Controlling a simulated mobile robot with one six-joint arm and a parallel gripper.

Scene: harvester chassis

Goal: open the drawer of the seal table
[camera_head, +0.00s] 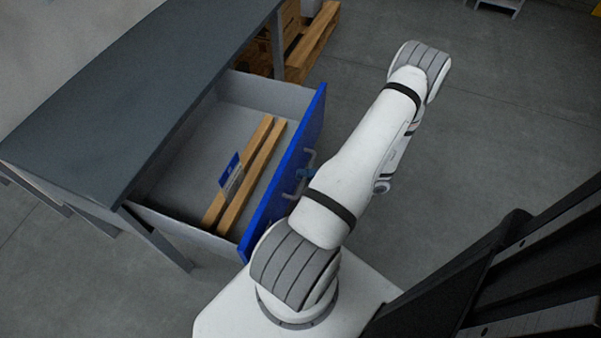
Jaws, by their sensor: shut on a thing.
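The seal table (130,80) has a dark grey top and stands at the left. Its drawer (285,172) has a blue front and is pulled well out, with its grey inside open to view. A grey bar handle (311,157) is on the drawer's front. My gripper (304,173) is at the middle of the handle and shut on it. Only a small part of the gripper shows, and my white arm hides the rest.
Two wooden strips (248,170) and a small blue-and-white item (231,175) lie in the drawer. Wooden pallets (312,45) stand on the floor behind the table. A dark structure fills the lower right corner.

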